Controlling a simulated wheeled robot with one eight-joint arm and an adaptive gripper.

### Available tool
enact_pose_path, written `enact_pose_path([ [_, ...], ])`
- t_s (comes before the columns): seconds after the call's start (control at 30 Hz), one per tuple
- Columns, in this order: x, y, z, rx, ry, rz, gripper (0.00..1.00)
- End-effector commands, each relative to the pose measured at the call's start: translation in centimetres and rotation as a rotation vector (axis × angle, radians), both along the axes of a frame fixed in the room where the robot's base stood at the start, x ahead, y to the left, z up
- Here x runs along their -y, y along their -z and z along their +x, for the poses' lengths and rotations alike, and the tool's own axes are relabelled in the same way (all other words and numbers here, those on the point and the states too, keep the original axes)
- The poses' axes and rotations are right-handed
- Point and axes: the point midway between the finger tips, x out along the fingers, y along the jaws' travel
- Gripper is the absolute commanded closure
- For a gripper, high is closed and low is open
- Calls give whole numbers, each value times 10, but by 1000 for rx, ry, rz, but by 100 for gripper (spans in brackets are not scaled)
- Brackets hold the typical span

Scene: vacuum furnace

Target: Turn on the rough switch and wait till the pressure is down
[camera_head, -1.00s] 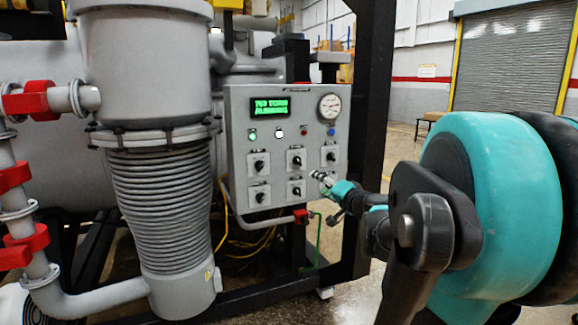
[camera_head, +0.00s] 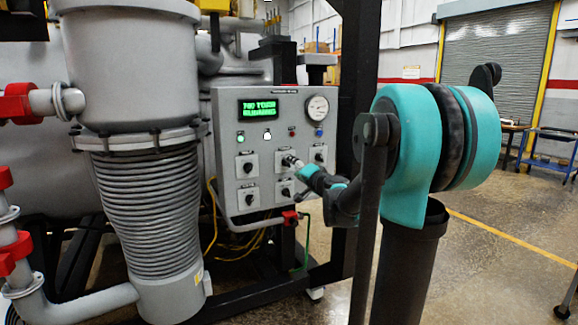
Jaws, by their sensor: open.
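The grey control panel (camera_head: 228,180) stands in the middle of the view, with several black rotary switches in two rows. Their labels are too small to read, so I cannot tell which is the rough switch. My gripper (camera_head: 291,161) is open, with its fingertips at the top middle switch (camera_head: 281,157), partly covering it. I cannot tell whether it touches the knob. The green display (camera_head: 258,108) shows a blurred number in the seven hundreds, apparently in Torr, over a second line. A round gauge (camera_head: 317,108) sits at the panel's top right; its needle is not legible.
A ribbed grey column (camera_head: 147,205) stands left of the panel, and a black frame post (camera_head: 349,70) stands to its right. A red-handled valve (camera_head: 290,217) sits below the panel. Open floor (camera_head: 480,270) lies at the right.

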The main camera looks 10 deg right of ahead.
Motion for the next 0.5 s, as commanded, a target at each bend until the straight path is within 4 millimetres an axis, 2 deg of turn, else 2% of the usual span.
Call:
enact_pose_path([
  [0.2,-11,0,32,0,-1,0,45],
  [0.5,-16,0,47,0,-1,0,45],
])
